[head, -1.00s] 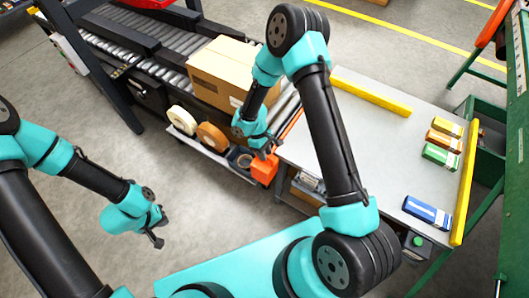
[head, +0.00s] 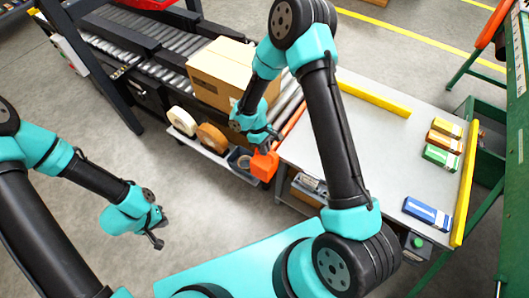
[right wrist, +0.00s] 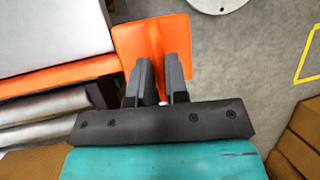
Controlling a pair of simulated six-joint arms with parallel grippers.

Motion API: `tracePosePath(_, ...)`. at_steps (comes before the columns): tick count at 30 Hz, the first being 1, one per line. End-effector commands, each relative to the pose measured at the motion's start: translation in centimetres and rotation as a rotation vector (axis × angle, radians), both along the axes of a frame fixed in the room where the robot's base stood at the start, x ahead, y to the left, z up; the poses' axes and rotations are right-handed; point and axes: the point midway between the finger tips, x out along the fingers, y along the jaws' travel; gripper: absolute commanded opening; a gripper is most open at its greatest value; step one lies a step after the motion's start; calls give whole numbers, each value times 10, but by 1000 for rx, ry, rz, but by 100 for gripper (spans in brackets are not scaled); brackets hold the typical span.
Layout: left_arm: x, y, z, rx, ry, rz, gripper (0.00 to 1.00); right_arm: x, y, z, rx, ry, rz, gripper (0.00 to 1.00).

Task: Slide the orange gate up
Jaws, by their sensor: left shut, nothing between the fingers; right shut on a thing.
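The orange gate shows as a flat orange plate (head: 263,165) at the left front corner of the grey table, beside the rollers. In the right wrist view the plate (right wrist: 150,42) stands just beyond my fingertips. My right gripper (head: 266,146) is shut on the gate from above, and its dark fingers (right wrist: 160,75) also show in the right wrist view. The exact grip point is partly hidden by the fingers. My left gripper (head: 160,228) is shut and empty, over the bare floor at left, well apart from the gate.
A cardboard box (head: 230,72) sits on the roller conveyor (head: 165,38) behind my right gripper. Tape rolls (head: 212,138) stand on a low shelf to the left. The grey table (head: 375,150) has yellow rails (head: 372,92) and several small boxes at right; its middle is clear.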

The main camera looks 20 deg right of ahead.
Motion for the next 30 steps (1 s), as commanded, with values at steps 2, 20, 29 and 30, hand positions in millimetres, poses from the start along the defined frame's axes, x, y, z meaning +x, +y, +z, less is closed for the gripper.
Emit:
tracePosePath(2,0,0,0,0,0,0,0,1,0,12,-1,-3,0,0)
tracePosePath(20,0,0,0,0,0,0,0,0,0,18,0,-1,0,36)
tracePosePath(29,0,0,0,0,0,0,0,1,0,17,0,-1,0,40)
tracePosePath(30,0,0,0,0,0,0,0,1,0,18,0,-1,0,40)
